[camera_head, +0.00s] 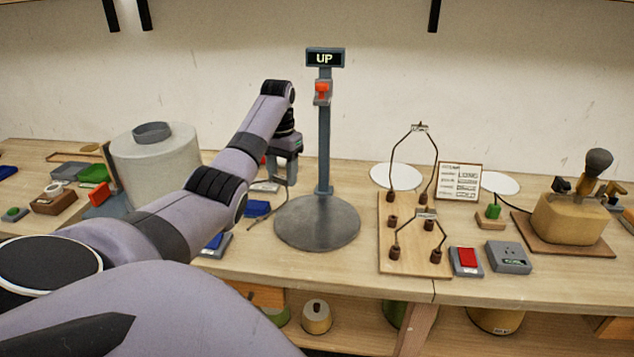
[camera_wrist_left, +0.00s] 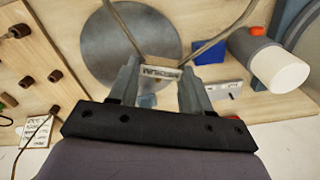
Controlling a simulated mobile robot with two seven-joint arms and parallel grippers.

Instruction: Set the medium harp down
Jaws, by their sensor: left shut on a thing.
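My left gripper (camera_head: 285,178) hangs over the bench, just left of the grey stand with the UP sign. It is shut on the tag of the medium harp (camera_wrist_left: 160,71), whose lettering reads upside down in the left wrist view. Two dark wires run out from the tag on either side. The harp is mostly hidden behind my gripper in the head view. A wooden peg board (camera_head: 410,262) carries a tall harp (camera_head: 436,160) at the back and a short harp (camera_head: 405,232) in front, both standing in brown sockets. My right gripper is out of view.
The stand's round grey base (camera_head: 317,225) lies right of my gripper. A white cylinder (camera_head: 155,160) and small coloured blocks are left. A label card (camera_head: 460,181), a red button box (camera_head: 467,261) and a grey box (camera_head: 508,257) are near the board.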

